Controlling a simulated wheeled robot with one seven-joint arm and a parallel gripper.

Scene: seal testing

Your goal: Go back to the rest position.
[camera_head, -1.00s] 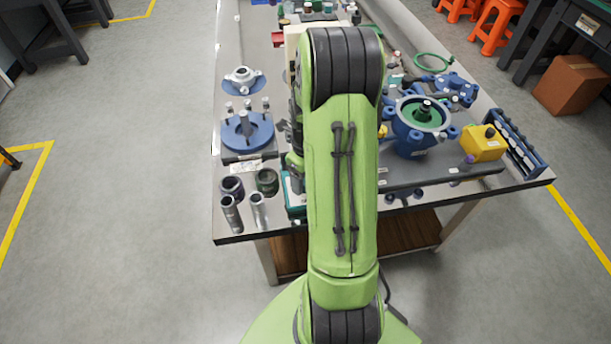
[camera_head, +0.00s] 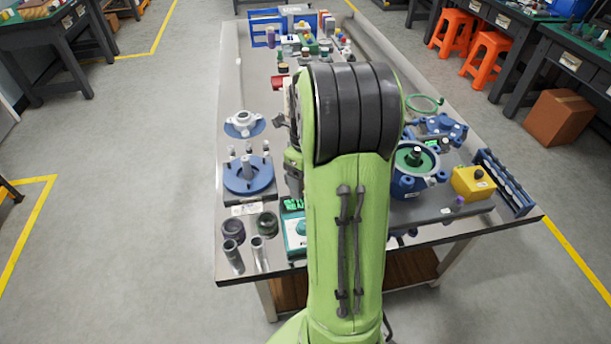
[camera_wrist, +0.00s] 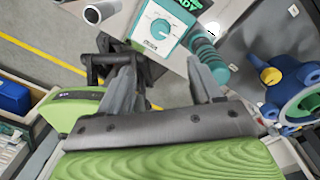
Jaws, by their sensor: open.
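My gripper (camera_wrist: 163,82) shows in the wrist view with its two grey fingers apart and nothing between them. In the head view my green arm rises over the front middle of the table and hides most of the gripper. Beyond the fingers, in the wrist view, is a teal and white box with a dial (camera_wrist: 158,28) and a lit green display. It also shows in the head view (camera_head: 295,240), partly behind my arm. A teal ribbed cylinder (camera_wrist: 208,55) is beside the box. I cannot tell the fingers' exact height above the table.
The metal table (camera_head: 225,190) holds a blue round fixture (camera_head: 248,175), two grey tubes (camera_head: 233,258), a blue valve housing (camera_head: 405,183), a yellow box (camera_head: 472,182) and a blue rack (camera_head: 505,185). Orange stools (camera_head: 487,55) and a cardboard box (camera_head: 558,115) stand right.

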